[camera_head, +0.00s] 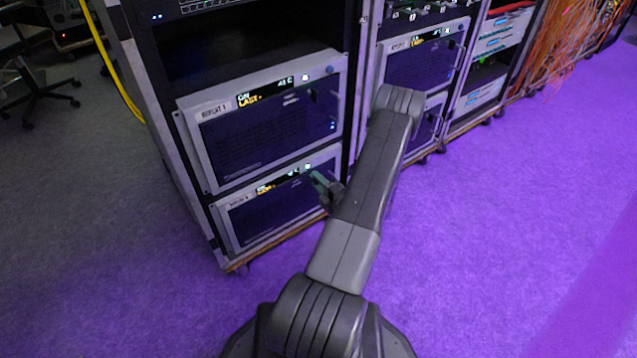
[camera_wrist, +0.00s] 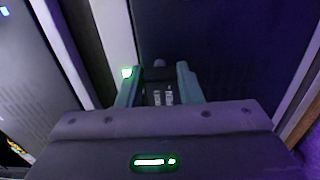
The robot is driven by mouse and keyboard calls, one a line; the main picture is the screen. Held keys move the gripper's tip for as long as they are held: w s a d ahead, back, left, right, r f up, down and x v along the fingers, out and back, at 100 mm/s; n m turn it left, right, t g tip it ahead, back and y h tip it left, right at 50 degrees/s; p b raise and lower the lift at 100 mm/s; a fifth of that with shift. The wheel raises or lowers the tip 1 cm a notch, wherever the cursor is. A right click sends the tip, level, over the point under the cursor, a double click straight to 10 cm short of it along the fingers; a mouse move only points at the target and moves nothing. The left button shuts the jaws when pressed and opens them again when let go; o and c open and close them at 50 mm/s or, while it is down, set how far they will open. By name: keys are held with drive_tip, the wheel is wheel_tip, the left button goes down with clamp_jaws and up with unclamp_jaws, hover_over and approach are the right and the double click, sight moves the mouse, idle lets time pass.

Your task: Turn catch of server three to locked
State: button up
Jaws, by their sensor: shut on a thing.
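The left rack holds two grey servers with dark fronts, an upper one (camera_head: 265,120) and a lower one (camera_head: 275,199). Their name labels are too small to read surely. My gripper (camera_head: 322,188) is at the right part of the lower server's front. In the wrist view my gripper (camera_wrist: 158,69) has its two green-grey fingers on either side of a small dark catch (camera_wrist: 158,75) and is shut on it. The catch's full shape and its turn are hard to make out.
A second rack with more servers (camera_head: 425,58) stands to the right, partly behind my arm. Orange cables (camera_head: 570,45) hang at the far right. A yellow cable (camera_head: 112,65) and an office chair (camera_head: 38,80) are at the left. The carpet in front is clear.

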drive_tip(key=o, duration=1)
drive_tip(key=p+v, duration=0.3)
drive_tip(key=v, duration=1)
drive_tip(key=shift+s+d, duration=0.25)
drive_tip(key=shift+s, duration=0.1)
drive_tip(key=b+x, duration=0.3)
drive_tip(key=x, duration=1.1)
